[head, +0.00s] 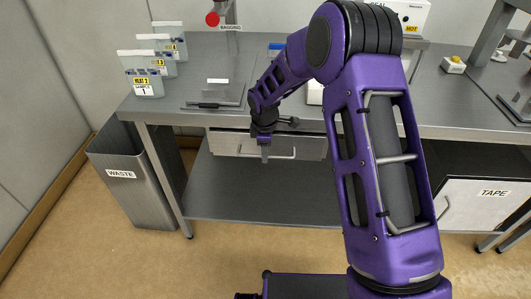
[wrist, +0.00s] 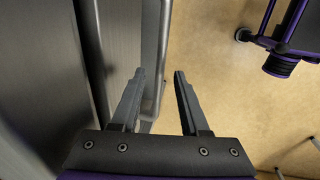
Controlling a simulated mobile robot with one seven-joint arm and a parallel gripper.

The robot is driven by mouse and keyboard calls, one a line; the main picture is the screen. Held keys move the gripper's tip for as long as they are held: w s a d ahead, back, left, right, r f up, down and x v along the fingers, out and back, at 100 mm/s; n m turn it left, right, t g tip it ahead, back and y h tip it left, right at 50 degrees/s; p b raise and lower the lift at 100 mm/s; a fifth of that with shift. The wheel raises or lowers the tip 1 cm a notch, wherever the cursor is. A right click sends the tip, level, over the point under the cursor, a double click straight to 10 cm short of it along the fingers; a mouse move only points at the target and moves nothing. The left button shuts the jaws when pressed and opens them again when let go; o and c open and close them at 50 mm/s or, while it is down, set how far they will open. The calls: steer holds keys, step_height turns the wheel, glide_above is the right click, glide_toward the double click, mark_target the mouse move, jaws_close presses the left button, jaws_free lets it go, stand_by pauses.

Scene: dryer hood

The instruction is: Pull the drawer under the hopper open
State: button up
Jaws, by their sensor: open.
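The drawer (head: 228,143) has a pale grey front under the bench top, left of centre in the head view, and looks shut. Its bar handle (head: 284,155) is partly hidden by my gripper (head: 265,153), which points down in front of it. In the wrist view the handle (wrist: 164,45) is a long metal bar running down the picture. My gripper (wrist: 160,72) is open and empty there, and the bar appears between its two fingertips. I cannot tell whether the fingers reach far enough to straddle it. I cannot make out the hopper for certain.
A grey waste bin (head: 125,190) stands left of the bench (head: 180,113). Labelled sample bags (head: 140,72) stand on the bench's left end. A lower shelf (head: 240,200) runs beneath the drawer. A cabinet labelled TAPE (head: 470,210) is at right.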

steer(key=shift+w+f, duration=0.1)
steer(key=shift+f, duration=0.2)
jaws_close()
stand_by(1.3)
